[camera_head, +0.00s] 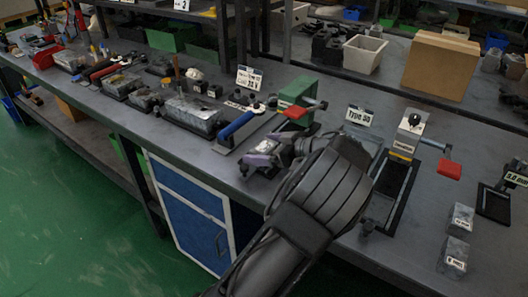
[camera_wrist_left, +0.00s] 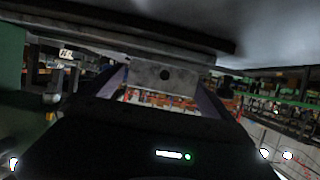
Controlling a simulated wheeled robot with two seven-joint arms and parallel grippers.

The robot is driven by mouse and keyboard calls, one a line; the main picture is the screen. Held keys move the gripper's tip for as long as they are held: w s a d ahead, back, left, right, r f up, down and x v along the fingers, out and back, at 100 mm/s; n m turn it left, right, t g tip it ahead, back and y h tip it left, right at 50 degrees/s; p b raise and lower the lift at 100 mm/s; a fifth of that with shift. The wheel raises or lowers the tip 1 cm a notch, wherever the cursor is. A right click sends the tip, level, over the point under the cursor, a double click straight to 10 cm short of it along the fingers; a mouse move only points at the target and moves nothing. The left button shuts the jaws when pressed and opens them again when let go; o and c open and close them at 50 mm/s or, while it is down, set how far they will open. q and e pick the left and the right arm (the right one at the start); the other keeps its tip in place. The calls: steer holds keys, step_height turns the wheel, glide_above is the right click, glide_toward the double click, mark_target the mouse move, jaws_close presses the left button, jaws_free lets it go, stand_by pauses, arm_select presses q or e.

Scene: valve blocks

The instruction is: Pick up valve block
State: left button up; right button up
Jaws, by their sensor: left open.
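My left gripper (camera_head: 260,158) is over the workbench, in front of the green device, with its purple-grey fingers parted. Two more grey labelled blocks, one behind (camera_head: 461,219) and one nearer (camera_head: 453,258), stand at the right of the bench. My right gripper is not in view.
A green device with a red handle (camera_head: 297,97) stands behind my gripper. A grey press with a red handle (camera_head: 410,135) is on the right. Tools and metal parts (camera_head: 190,115) crowd the bench to the left. A cardboard box (camera_head: 437,65) and white bin (camera_head: 363,54) stand at the back.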

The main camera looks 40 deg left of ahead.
arm_select(q)
steer(key=c, duration=1.8)
steer(key=shift+c, duration=0.8)
steer(key=shift+r, duration=0.25)
